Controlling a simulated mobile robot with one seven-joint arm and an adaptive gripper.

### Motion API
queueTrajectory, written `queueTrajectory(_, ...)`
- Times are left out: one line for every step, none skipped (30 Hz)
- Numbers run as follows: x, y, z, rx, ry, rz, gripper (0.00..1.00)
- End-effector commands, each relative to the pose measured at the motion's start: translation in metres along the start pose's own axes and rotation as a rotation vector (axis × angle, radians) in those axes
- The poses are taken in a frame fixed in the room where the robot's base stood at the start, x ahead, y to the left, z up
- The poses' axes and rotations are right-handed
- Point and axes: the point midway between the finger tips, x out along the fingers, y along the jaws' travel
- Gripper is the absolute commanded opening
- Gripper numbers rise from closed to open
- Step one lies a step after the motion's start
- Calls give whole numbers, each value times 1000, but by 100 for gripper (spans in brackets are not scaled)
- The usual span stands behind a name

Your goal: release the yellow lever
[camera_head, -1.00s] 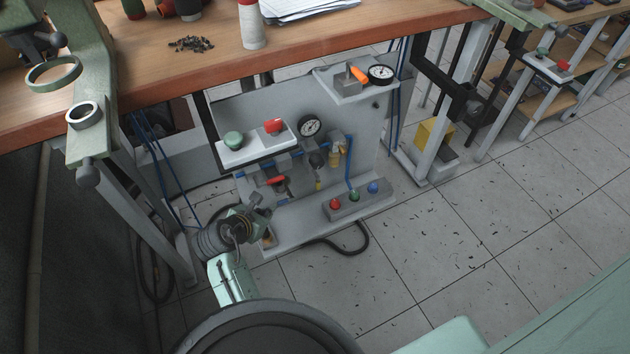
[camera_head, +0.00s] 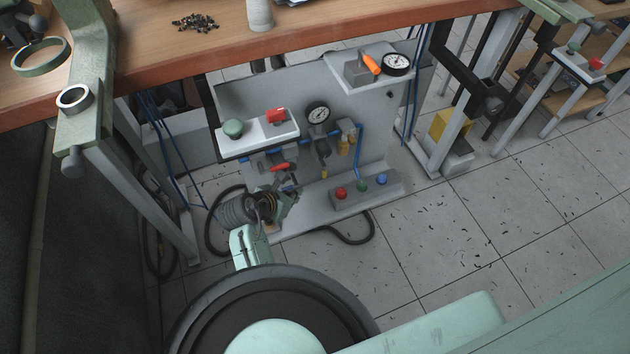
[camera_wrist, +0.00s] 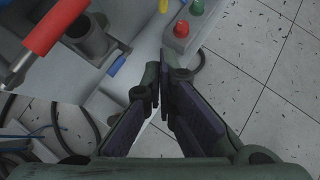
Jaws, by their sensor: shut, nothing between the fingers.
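A small yellow piece, likely the yellow lever (camera_head: 324,171), hangs below a dark valve part on the grey panel (camera_head: 350,100) under the bench. A yellow piece (camera_wrist: 163,6) also shows at the top edge of the wrist view, but its full shape and setting cannot be told. My gripper (camera_head: 291,194) is low in front of the panel, left of and below the yellow piece. In the wrist view my gripper (camera_wrist: 159,77) is shut and empty, its fingertips close together and apart from the yellow piece.
A red handle (camera_head: 280,167) is close above my gripper. A block with red, green and blue buttons (camera_head: 365,190) stands to its right. A shelf with green and red buttons (camera_head: 258,135) juts out above. A black hose (camera_head: 350,232) lies on the floor; the floor at right is open.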

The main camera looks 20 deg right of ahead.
Motion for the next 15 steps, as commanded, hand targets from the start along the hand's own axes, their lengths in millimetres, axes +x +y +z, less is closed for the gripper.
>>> queueTrajectory(8,-1,0,1,1,-3,0)
queueTrajectory(14,-1,0,1,2,-3,0)
queueTrajectory(21,-2,0,2,2,-5,0)
queueTrajectory(28,-1,0,1,1,-5,0)
queueTrajectory(34,-2,0,2,2,-5,0)
queueTrajectory(43,-2,0,2,1,-5,0)
queueTrajectory(50,-2,0,2,2,-5,0)
queueTrajectory(56,-1,1,2,1,-4,0)
queueTrajectory(65,-2,0,2,2,-5,0)
queueTrajectory(72,-2,0,2,2,-4,0)
queueTrajectory(78,-1,0,2,1,-4,0)
queueTrajectory(86,-2,1,2,0,-4,0)
queueTrajectory(92,-2,0,1,1,-5,0)
queueTrajectory(94,-1,6,3,-1,-2,0)
queueTrajectory(98,-1,12,4,-1,-2,0)
